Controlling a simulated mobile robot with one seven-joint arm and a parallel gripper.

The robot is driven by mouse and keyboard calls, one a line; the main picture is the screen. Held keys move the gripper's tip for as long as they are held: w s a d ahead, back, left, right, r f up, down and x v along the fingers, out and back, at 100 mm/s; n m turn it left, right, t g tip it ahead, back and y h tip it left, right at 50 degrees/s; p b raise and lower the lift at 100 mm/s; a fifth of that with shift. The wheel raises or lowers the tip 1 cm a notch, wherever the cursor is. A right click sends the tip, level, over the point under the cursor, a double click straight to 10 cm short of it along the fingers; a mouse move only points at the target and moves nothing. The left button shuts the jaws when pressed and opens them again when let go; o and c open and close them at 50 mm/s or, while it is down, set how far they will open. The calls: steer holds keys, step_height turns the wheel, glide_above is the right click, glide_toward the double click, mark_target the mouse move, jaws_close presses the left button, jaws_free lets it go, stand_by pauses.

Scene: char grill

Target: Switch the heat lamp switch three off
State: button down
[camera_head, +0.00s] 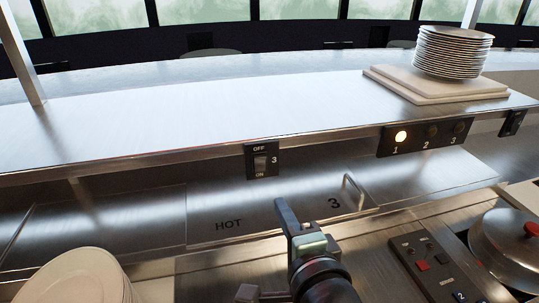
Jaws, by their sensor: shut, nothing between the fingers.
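The heat lamp switch three (260,163) is a small black rocker panel on the front edge of the steel shelf. It is marked OFF at the top, ON at the bottom and 3 at its right. Which way the rocker is tilted is too small to tell. My gripper (284,210) is shut and empty, below and slightly right of the switch, apart from it in the picture. An indicator panel (414,147) sits to the right on the same edge; lamp 1 glows, while lamps 2 and 3 look dark.
A plate stack (452,52) stands on a board (484,91) on the shelf. Another dark switch (512,122) is at the far right.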

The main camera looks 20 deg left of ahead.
mark_target(260, 159)
steer(key=shift+a, duration=0.1)
steer(key=p+x, duration=0.1)
steer(key=x, duration=0.3)
steer(key=r+p+x, duration=0.1)
steer(key=p+x, duration=0.1)
steer(key=x, duration=0.3)
steer(key=p+x, duration=0.1)
steer(key=x, duration=0.3)
steer(key=shift+w+a+r, duration=0.1)
steer(key=shift+w+a, duration=0.15)
steer(key=shift+w, duration=0.15)
steer(key=shift+r+p, duration=0.1)
steer(key=shift+p, duration=0.3)
steer(key=shift+w+a+r+p, duration=0.15)
steer(key=shift+w+r+p, duration=0.15)
steer(key=shift+p, duration=0.65)
steer(key=shift+s+f+b, duration=0.1)
steer(key=shift+f+b, duration=0.2)
steer(key=shift+b, duration=0.05)
